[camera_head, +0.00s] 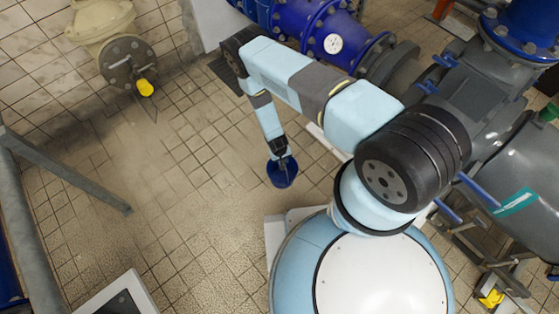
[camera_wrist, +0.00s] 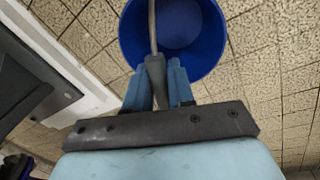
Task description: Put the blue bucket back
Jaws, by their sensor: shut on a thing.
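The blue bucket (camera_head: 283,173) is below my gripper (camera_head: 281,157) in the head view, over the tiled floor near the middle of the picture. In the wrist view the bucket (camera_wrist: 187,32) shows its open top and its empty-looking inside. My gripper (camera_wrist: 158,85) is shut on the bucket's grey handle (camera_wrist: 153,45), which runs up between the two blue fingers. Whether the bucket touches the floor or hangs just above it, I cannot tell.
Large blue and grey pipes (camera_head: 490,80) stand along the right and top. A grey rail (camera_head: 65,170) stands at left. The tiled floor (camera_head: 170,190) between is clear.

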